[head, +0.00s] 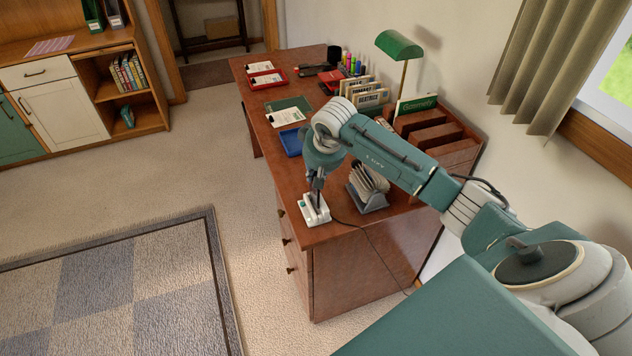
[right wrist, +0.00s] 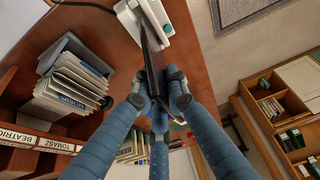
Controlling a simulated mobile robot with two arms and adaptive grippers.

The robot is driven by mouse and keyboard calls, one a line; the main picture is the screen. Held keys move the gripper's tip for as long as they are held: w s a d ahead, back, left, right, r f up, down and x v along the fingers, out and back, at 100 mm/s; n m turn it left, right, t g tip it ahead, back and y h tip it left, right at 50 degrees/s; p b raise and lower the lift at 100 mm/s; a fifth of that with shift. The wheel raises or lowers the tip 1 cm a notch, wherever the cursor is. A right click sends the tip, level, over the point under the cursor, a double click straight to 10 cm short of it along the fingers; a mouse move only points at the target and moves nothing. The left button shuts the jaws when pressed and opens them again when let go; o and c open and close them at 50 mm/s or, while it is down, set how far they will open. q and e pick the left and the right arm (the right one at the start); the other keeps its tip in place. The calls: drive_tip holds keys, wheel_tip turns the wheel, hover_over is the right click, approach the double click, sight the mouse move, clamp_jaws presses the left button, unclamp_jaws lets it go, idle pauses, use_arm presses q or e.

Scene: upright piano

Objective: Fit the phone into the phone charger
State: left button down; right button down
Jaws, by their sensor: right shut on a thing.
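The phone charger (head: 314,211) is a small white stand with a green patch, near the front corner of the brown desk. It also shows at the top of the right wrist view (right wrist: 133,14). The phone (right wrist: 153,55) is a thin dark slab seen nearly edge-on. My right gripper (right wrist: 160,88) is shut on the phone, fingers on both sides of it. In the head view the gripper (head: 317,183) points down just above the charger. The phone's far end overlaps the charger; I cannot tell whether it is seated. My left gripper is not in view.
A card file (head: 368,188) stands on the desk right of the charger. A blue tray (head: 291,142), a wooden organizer (head: 437,137) and a green lamp (head: 399,45) are farther back. A cable (head: 372,240) hangs over the desk's front edge.

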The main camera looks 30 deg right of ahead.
sight(315, 193)
wheel_tip(315, 193, down, 4)
drive_tip(key=shift+r+p, duration=0.2)
drive_tip(key=shift+p, duration=0.2)
drive_tip(key=shift+f+b, duration=0.2)
drive_tip(key=shift+b, duration=0.1)
drive_tip(key=c, duration=1.7)
unclamp_jaws()
drive_tip(key=shift+c, duration=0.2)
drive_tip(key=shift+r, duration=0.1)
